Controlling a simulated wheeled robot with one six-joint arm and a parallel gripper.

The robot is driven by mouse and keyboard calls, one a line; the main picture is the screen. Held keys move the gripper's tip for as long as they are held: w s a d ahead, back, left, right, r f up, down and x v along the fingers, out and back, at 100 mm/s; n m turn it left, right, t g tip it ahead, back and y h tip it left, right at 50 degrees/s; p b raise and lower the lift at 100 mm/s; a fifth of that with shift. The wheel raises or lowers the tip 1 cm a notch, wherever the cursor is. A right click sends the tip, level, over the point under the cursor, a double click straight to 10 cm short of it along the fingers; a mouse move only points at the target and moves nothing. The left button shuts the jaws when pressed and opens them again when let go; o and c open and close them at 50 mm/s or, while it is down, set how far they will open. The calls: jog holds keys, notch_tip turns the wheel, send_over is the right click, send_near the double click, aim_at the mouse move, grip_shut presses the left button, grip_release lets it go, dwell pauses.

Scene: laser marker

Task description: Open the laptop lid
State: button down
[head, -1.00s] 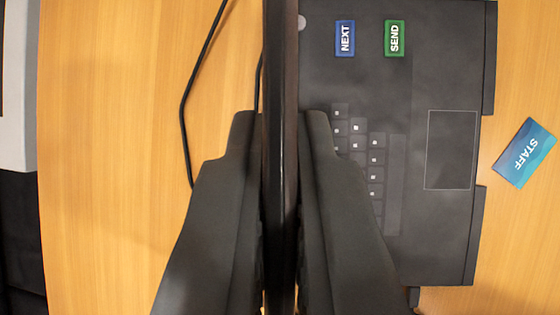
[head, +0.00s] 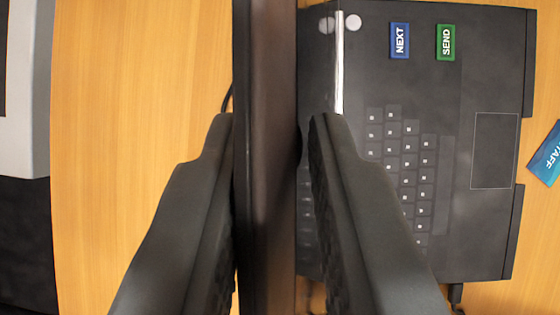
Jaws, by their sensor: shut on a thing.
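The black laptop lid (head: 265,60) stands up roughly edge-on to the view, as a dark vertical band left of the keyboard. The right finger covers part of the keyboard, and the lower part of the lid runs out of view between the fingers.
The wooden table (head: 140,120) is bare left of the lid. A black cable (head: 227,98) shows behind the left finger. A blue STAFF card (head: 550,155) lies at the right edge. A grey object (head: 30,150) stands beyond the table's left edge.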

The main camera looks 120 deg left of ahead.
jog(key=shift+f, duration=0.2)
jog(key=c, duration=1.6)
grip_release()
jog(key=shift+w+a, duration=0.1)
jog(key=shift+r, duration=0.15)
jog(key=v, duration=1.7)
